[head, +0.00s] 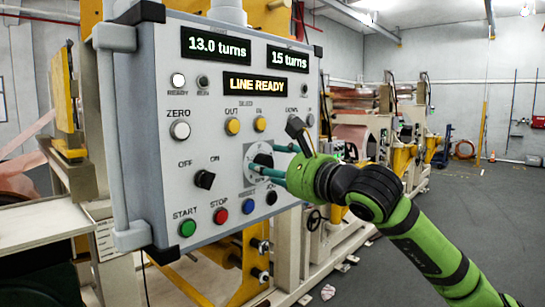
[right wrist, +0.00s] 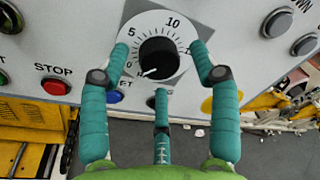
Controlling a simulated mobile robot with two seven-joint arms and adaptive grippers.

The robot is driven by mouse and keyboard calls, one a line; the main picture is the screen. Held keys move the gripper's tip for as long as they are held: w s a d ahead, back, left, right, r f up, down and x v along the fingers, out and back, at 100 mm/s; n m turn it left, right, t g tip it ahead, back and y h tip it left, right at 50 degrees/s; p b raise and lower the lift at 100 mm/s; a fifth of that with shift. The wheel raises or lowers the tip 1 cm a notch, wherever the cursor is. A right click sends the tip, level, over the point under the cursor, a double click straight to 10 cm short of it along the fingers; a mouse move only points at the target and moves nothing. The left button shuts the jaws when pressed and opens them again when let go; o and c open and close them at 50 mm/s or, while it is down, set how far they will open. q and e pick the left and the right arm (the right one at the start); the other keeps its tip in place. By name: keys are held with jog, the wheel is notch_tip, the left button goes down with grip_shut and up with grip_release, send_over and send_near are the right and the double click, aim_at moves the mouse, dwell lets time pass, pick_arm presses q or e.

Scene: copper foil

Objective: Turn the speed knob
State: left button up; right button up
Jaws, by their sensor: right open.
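The speed knob is a round black knob (right wrist: 158,57) on a white dial (right wrist: 152,22) marked 0, 5 and 10. Its white pointer line points to the lower left, near 0. In the head view the knob (head: 263,161) is partly hidden by my fingers. My green right gripper (head: 275,160) is in front of the panel with its teal fingers spread. In the right wrist view the open gripper (right wrist: 161,58) has one finger on each side of the knob and a third below it. I cannot tell whether any finger touches it. My left gripper is not in view.
The grey control panel (head: 215,100) shows "13.0 turns", "15 turns" and "LINE READY". A green START button (head: 187,228), a red STOP button (head: 221,216) and a blue button (head: 248,206) sit below the dial. An OFF/ON switch (head: 204,180) is left of it.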

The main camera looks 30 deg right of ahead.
jog(key=shift+w, duration=0.2)
jog(key=shift+c, duration=0.4)
jog(key=c, duration=1.1)
jog(key=shift+o, duration=0.2)
